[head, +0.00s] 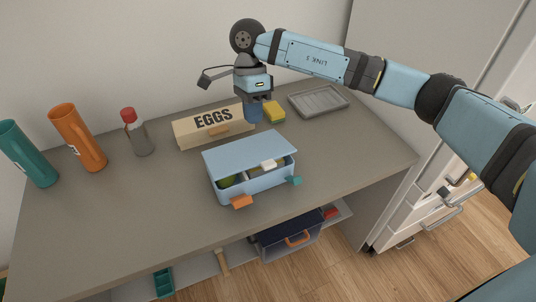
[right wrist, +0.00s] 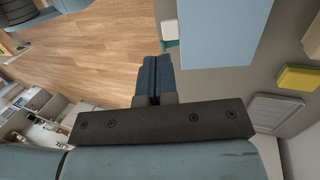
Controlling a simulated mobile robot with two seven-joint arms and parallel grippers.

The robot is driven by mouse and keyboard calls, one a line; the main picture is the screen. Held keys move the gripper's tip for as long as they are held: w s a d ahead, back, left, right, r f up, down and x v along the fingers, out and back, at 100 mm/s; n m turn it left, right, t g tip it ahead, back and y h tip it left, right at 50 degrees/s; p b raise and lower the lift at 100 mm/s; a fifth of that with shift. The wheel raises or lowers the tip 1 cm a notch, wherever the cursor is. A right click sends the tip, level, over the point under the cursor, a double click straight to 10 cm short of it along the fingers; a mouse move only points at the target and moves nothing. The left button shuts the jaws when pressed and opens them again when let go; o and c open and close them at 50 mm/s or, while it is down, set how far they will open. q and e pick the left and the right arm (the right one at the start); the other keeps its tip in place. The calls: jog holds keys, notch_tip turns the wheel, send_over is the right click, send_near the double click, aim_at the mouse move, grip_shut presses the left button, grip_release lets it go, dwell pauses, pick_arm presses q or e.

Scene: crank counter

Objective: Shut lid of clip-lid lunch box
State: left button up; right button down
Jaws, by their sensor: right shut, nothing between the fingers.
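The light blue lunch box (head: 222,193) stands on the grey counter. My right gripper (head: 253,117) points down behind the box, in front of the egg carton's right end. It also shows in the right wrist view (right wrist: 154,72), with its dark blue fingers together and empty. The lid (right wrist: 220,30) is beside it there. My left gripper is not in view.
An egg carton (head: 195,130), a yellow sponge (head: 274,112) and a grey tray (head: 319,102) stand behind the box. A red-capped bottle (head: 138,139), an orange tumbler (head: 79,138) and a teal one (head: 30,155) stand left. The counter's front left and right are clear.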

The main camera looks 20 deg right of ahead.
aim_at(271, 168)
jog(key=shift+h, duration=0.6)
jog(key=p+x, duration=0.1)
jog(key=x, duration=0.3)
jog(key=d+p+x, duration=0.1)
jog(key=x, duration=0.3)
jog(key=w+d+p+x, duration=0.1)
jog(key=x, duration=0.3)
jog(key=shift+d+f, duration=0.15)
jog(key=shift+f, duration=0.15)
jog(key=f+t+b, duration=0.1)
jog(key=b, duration=0.1)
jog(key=s+f+t+b, duration=0.1)
jog(key=f+b, duration=0.2)
jog(key=b, duration=0.1)
jog(key=shift+s+f+t+b, duration=0.3)
jog(key=shift+s+f+t, duration=0.05)
jog(key=shift+t, duration=0.05)
jog(key=shift+d+f, duration=0.1)
jog(key=shift+f, duration=0.1)
jog(key=shift+s+f+b, duration=0.15)
jog(key=shift+b, duration=0.3)
